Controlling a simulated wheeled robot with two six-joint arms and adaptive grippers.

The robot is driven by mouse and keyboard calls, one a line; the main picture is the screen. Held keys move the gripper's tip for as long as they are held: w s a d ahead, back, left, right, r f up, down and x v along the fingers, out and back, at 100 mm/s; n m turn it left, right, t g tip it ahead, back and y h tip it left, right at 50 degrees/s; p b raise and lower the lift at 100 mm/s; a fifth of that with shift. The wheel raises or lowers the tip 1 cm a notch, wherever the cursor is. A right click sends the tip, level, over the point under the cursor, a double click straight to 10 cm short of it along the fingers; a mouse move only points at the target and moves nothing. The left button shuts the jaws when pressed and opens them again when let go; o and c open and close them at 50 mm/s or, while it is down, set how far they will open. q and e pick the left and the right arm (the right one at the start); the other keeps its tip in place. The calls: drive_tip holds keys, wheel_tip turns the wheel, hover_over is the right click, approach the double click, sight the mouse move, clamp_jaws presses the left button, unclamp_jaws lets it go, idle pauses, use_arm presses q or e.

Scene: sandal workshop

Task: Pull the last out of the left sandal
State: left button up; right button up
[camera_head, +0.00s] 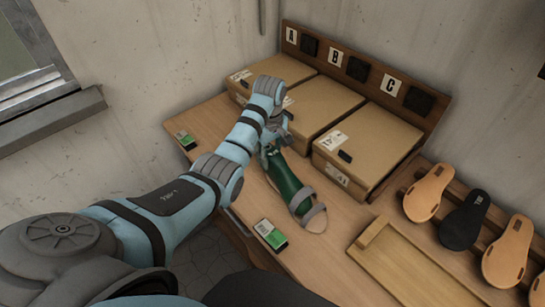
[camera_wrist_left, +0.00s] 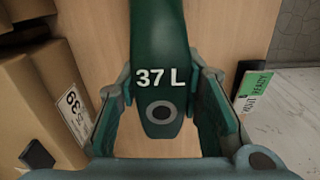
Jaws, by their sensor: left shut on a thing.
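The green last (camera_head: 284,178) lies on the bench with its front end in the left sandal (camera_head: 314,214), whose grey straps cross over it. In the left wrist view the last (camera_wrist_left: 163,45) carries the white marking "37 L" and a dark round hole near its end. My left gripper (camera_head: 270,150) is at the end of the last away from the straps, and in the wrist view its fingers (camera_wrist_left: 162,100) stand on both sides of it, shut on it. The sandal's straps and toe are out of the wrist view. My right gripper is not in view.
Cardboard boxes (camera_head: 365,150) stand behind the last below a board lettered A, B, C (camera_head: 390,86). A wooden tray (camera_head: 372,232) lies to the right, with several soles (camera_head: 428,193) on a rack beyond. A green-and-white card (camera_head: 270,235) lies near the front edge.

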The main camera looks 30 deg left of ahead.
use_arm(q)
drive_tip(key=shift+w+a+b, duration=0.35)
drive_tip(key=shift+a, duration=0.4)
drive_tip(key=shift+w+a+r, duration=0.1)
drive_tip(key=shift+a, duration=0.25)
drive_tip(key=shift+w+a+b, duration=0.3)
drive_tip(key=shift+a+b, duration=0.4)
drive_tip(key=shift+w+a, duration=0.15)
drive_tip(key=shift+a, duration=0.25)
